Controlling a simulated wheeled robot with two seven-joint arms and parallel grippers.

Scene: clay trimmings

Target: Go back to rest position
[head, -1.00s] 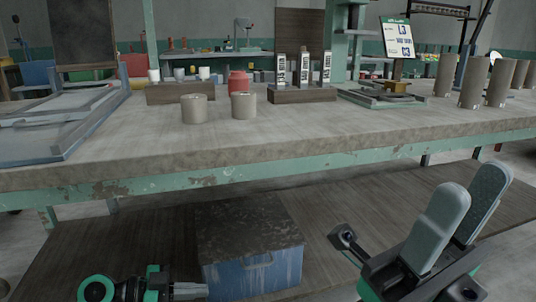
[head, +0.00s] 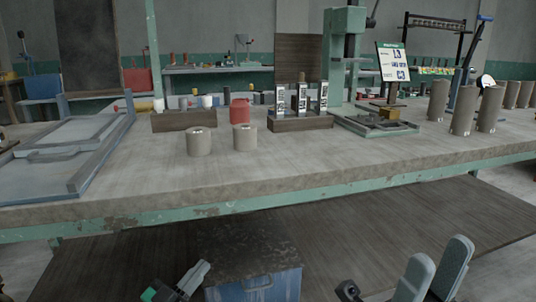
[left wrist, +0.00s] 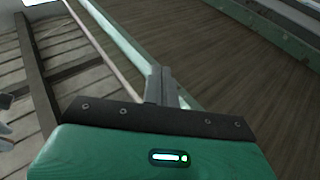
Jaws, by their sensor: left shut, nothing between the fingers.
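My left gripper (head: 200,270) is at the bottom of the head view, left of a blue box and in front of the lower shelf. Its fingers are shut together and hold nothing. In the left wrist view its closed fingers (left wrist: 162,86) point over a bare wooden surface. My right gripper (head: 434,268) is at the bottom right of the head view. Its two grey fingers stand apart with an empty gap between them.
The workbench (head: 300,172) crosses the view above both grippers, with its green front rail. A blue box with a dark lid (head: 255,288) sits on the lower shelf (head: 385,222) between the grippers. Clay cylinders (head: 199,142) stand on the bench. The shelf right of the box looks clear.

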